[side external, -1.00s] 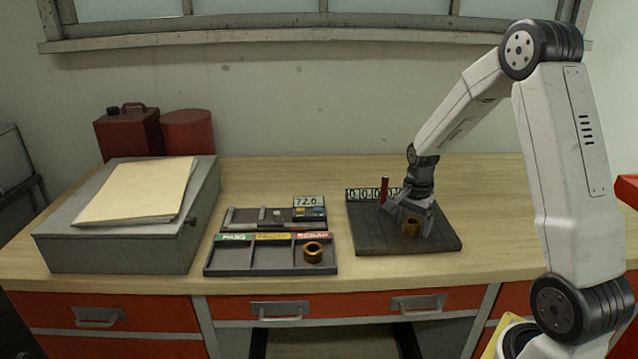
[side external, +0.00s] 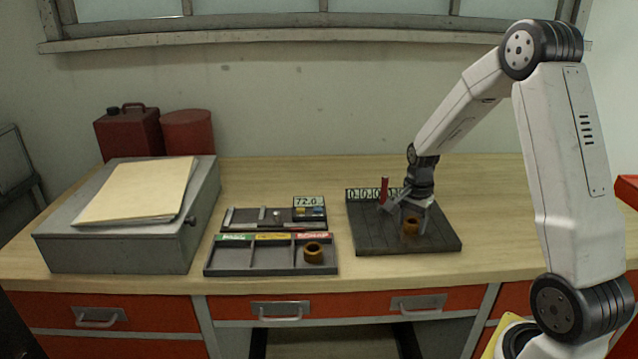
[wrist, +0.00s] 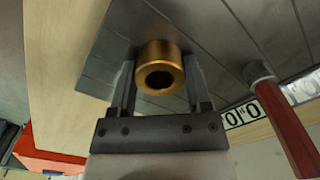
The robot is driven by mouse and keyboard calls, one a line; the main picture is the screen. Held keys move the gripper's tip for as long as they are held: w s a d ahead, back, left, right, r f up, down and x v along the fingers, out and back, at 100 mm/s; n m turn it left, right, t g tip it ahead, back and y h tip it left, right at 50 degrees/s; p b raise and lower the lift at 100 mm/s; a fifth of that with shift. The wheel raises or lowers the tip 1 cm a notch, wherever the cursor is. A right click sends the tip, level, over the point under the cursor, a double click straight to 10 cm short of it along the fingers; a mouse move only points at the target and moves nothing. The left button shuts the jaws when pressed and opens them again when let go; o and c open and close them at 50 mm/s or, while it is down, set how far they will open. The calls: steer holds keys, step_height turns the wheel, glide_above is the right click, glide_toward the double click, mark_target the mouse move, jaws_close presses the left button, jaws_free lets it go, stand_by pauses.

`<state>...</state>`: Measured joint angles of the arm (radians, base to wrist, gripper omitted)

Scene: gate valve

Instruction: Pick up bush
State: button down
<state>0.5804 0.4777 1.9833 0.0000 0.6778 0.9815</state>
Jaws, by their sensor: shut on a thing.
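A bronze ring-shaped bush (side external: 411,227) stands on the dark slatted board (side external: 372,241) at the right of the bench. My gripper (side external: 412,218) points down over the board and is shut on this bush. In the wrist view the bush (wrist: 160,68) sits between the two fingertips (wrist: 158,75), with its bore facing the camera. I cannot tell whether it is clear of the board. A second, similar bush (side external: 314,252) lies in the right compartment of the labelled tray (side external: 262,270).
A red upright handle (side external: 385,190) stands close to my gripper, beside a row of number plates (side external: 362,195). A grey box with papers (side external: 115,240) is at the left. The right of the bench is bare.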

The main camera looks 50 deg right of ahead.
steer(key=shift+r, duration=0.15)
steer(key=shift+r, duration=0.85)
steer(key=s+a+r, duration=0.6)
steer(key=s+r, duration=0.5)
steer(key=s, duration=0.1)
steer(key=shift+s+a, duration=0.15)
steer(key=shift+s, duration=0.15)
steer(key=shift+w, duration=0.1)
